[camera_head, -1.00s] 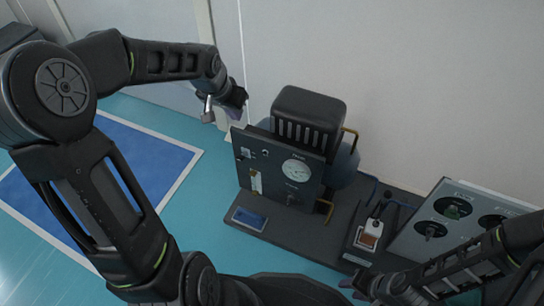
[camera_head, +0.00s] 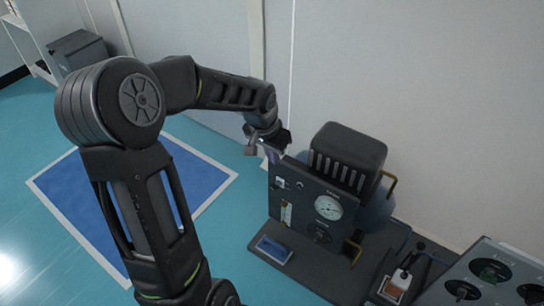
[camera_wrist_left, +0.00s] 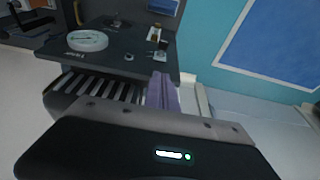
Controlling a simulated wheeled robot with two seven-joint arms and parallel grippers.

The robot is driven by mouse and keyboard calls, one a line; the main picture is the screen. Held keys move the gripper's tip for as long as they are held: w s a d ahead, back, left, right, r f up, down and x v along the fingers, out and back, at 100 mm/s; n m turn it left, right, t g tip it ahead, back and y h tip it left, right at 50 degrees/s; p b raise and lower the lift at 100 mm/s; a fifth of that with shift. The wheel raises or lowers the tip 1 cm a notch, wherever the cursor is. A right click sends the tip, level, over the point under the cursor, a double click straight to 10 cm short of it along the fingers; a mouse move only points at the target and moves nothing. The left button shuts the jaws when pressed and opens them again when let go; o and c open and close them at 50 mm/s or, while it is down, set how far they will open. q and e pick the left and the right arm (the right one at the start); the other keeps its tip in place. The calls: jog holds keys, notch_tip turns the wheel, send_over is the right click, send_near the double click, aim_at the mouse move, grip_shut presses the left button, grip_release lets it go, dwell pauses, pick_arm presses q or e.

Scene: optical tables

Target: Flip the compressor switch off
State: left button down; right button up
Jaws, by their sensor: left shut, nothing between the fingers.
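The compressor (camera_head: 345,155) stands against the wall, with a dark upright front panel (camera_head: 300,225). A small switch (camera_head: 280,183) is near the panel's upper left corner, with a small round knob (camera_head: 299,185) to its right. In the left wrist view the panel appears upside down, with the switch (camera_wrist_left: 158,55) just beyond my fingertips and the knob (camera_wrist_left: 129,57) beside it. My left gripper (camera_head: 271,153) is shut and empty at the panel's top left corner. Its purple fingers (camera_wrist_left: 162,90) point toward the panel's top edge. Contact with the switch cannot be told, nor can its position.
A pressure gauge (camera_head: 328,207) is on the panel. A blue tray (camera_head: 274,249) lies on the dark base in front. A blue floor mat (camera_head: 85,205) lies left. A grey knobbed unit (camera_head: 490,285) stands at lower right. The wall is close behind the compressor.

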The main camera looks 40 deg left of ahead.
pick_arm(q)
jog(key=b, duration=0.3)
send_over(274, 185)
jog(key=w, duration=0.1)
notch_tip(274, 185, down, 7)
jog(key=shift+d+f, duration=0.1)
jog(key=shift+f, duration=0.1)
jog(key=shift+s+f+b, duration=0.4)
jog(key=shift+s+f, duration=0.3)
jog(key=shift+f, duration=0.3)
jog(key=shift+s+f, duration=0.3)
jog(key=shift+f, duration=0.1)
